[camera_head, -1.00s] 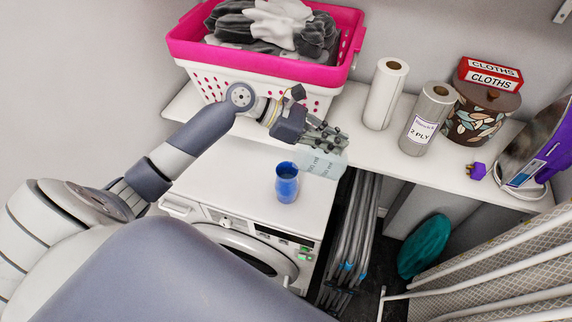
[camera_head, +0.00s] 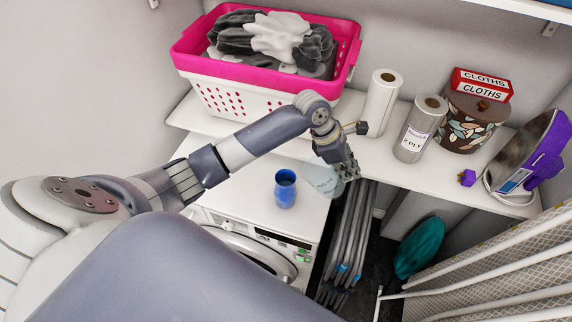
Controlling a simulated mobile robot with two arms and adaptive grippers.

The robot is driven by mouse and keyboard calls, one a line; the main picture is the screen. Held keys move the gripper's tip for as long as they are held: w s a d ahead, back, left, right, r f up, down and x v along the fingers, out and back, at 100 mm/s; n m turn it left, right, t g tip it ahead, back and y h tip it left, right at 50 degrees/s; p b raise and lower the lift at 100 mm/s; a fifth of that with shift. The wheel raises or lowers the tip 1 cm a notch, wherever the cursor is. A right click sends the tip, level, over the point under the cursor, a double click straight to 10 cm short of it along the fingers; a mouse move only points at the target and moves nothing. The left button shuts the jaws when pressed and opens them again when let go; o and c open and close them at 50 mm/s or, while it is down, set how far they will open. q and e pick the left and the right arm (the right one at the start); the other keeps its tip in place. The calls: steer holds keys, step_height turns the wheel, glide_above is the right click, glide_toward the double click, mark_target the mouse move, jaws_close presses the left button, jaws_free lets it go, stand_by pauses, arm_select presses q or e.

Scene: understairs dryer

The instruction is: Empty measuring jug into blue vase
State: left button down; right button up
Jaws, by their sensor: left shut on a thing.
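The blue vase (camera_head: 285,189) stands upright on top of the white washing-machine-like appliance (camera_head: 240,200), near its right side. My left gripper (camera_head: 349,172) reaches in from the left and points down, to the right of the vase. It is shut on the clear measuring jug (camera_head: 322,179), which is held beside the vase on its right. The jug is see-through and faint and looks tilted; I cannot tell whether it holds liquid. The jug and vase look close, but I cannot tell if they touch. My right gripper is not in view.
A white shelf (camera_head: 292,147) behind bears a pink-and-white laundry basket (camera_head: 250,101), paper rolls (camera_head: 382,103), a leaf-patterned bin (camera_head: 468,122) and a purple iron (camera_head: 535,160). A folded grey airer (camera_head: 350,235) stands right of the appliance. The appliance top left of the vase is clear.

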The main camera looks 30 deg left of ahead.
arm_select(q)
steer(key=shift+w+d+f+g+y+b, duration=0.25)
steer(key=shift+w+d+f+g+y, duration=0.2)
steer(key=shift+d+f+y, duration=0.6)
steer(key=shift+w+d+f+g+y+b, duration=0.3)
steer(key=shift+d+f+g+y, duration=0.35)
steer(key=shift+f, duration=0.75)
steer(key=shift+w+d+f+g+y+b, duration=0.2)
steer(key=shift+w+d+f+g+y, duration=0.15)
steer(key=shift+d+f+y, duration=0.6)
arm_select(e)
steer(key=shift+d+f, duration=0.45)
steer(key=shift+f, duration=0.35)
arm_select(q)
steer(key=shift+a+f, duration=0.25)
steer(key=shift+f, duration=0.05)
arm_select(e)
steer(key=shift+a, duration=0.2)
